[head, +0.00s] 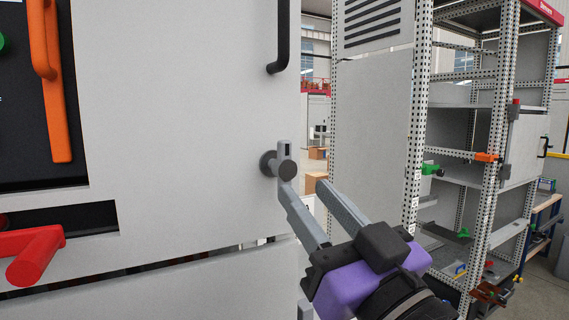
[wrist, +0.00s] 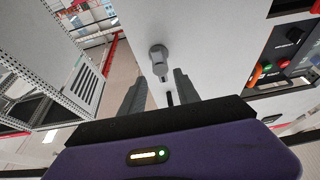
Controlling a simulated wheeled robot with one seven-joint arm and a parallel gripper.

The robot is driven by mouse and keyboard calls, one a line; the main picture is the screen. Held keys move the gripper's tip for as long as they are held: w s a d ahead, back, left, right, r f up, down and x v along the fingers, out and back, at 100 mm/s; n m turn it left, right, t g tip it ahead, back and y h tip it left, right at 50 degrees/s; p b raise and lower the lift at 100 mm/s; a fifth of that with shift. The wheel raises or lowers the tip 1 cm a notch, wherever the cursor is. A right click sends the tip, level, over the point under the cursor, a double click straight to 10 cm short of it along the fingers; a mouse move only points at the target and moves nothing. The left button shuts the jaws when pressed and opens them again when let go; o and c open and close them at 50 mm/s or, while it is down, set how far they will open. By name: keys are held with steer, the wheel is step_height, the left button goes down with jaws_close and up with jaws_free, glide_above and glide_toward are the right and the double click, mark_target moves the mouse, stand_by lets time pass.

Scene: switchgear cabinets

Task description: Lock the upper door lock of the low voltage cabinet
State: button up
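The low voltage cabinet door (head: 180,130) is a light grey panel filling the left of the head view. A grey lock (head: 286,160) with a round base and a short upright lever sits near its right edge. The lock also shows in the wrist view (wrist: 158,54), just beyond the fingertips. My gripper (head: 303,185), with a purple body and grey fingers, is just below and right of the lock. In the wrist view its fingers (wrist: 158,84) are spread apart with a gap between them. Nothing is held, and contact with the lock is not clear.
A black bar handle (head: 281,40) is on the door above the lock. An orange handle (head: 52,90) and a red handle (head: 35,252) stick out at the left. A perforated metal rack (head: 420,130) stands at the right, beyond an open gap.

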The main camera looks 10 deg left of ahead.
mark_target(287, 167)
steer(key=shift+p+x, duration=1.05)
steer(key=shift+x, duration=2.9)
steer(key=shift+s+r, duration=0.1)
steer(key=shift+r, duration=0.05)
jaws_close()
